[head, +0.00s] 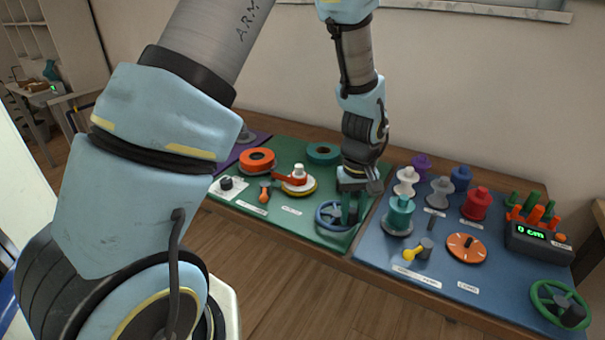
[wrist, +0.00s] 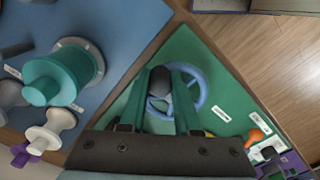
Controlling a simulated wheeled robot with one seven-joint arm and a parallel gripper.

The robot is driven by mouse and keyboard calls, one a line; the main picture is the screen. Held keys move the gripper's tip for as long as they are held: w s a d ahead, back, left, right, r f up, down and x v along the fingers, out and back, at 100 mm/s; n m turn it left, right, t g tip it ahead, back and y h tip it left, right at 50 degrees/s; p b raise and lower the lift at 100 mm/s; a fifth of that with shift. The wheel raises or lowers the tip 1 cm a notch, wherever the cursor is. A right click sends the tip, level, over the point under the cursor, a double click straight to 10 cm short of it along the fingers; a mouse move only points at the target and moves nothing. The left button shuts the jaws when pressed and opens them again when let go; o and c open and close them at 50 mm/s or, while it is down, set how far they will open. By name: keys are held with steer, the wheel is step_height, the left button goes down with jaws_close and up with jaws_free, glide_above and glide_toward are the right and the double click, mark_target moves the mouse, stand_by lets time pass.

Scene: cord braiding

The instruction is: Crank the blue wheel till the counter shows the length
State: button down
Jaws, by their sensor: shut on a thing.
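The blue wheel (head: 322,221) lies at the front right of the green mat. It also shows in the wrist view (wrist: 202,86). My gripper (head: 350,212) points down over it. In the wrist view, its two green fingers (wrist: 160,88) stand on either side of the wheel's dark upright handle (wrist: 158,80) and are shut on it. The fingers and handle hide part of the wheel. The counter (head: 531,233), a dark box with a green-lit display, stands at the right of the blue mat and reads 0 cm.
On the blue mat stand a teal spool (head: 400,212), a red spool (head: 477,203), an orange dial (head: 466,247) and a green wheel (head: 558,303). The green mat holds an orange roll (head: 257,158) and a red lever (head: 288,177). The table's front edge is close to the blue wheel.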

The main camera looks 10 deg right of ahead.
mark_target(324, 223)
steer(key=a, duration=0.4)
steer(key=shift+s+a, duration=0.1)
steer(key=shift+a, duration=0.05)
steer(key=shift+w+a, duration=0.45)
steer(key=shift+a, duration=0.15)
steer(key=w, duration=0.1)
steer(key=w+r, duration=0.1)
steer(key=w+a, duration=0.1)
steer(key=shift+w+r+n+p, duration=0.2)
steer(key=shift+n+p, duration=0.2)
steer(key=s, duration=0.1)
steer(key=s+d, duration=0.1)
steer(key=shift+s+f+m, duration=0.3)
steer(key=shift+f, duration=0.05)
steer(key=shift+s+f, duration=0.3)
steer(key=shift+w+a+f+b, duration=0.2)
steer(key=shift+w+a+b, duration=0.15)
steer(key=shift+w+a, duration=0.1)
steer(key=shift+d, duration=0.1)
steer(key=shift+w+r, duration=0.1)
steer(key=shift+r, duration=0.15)
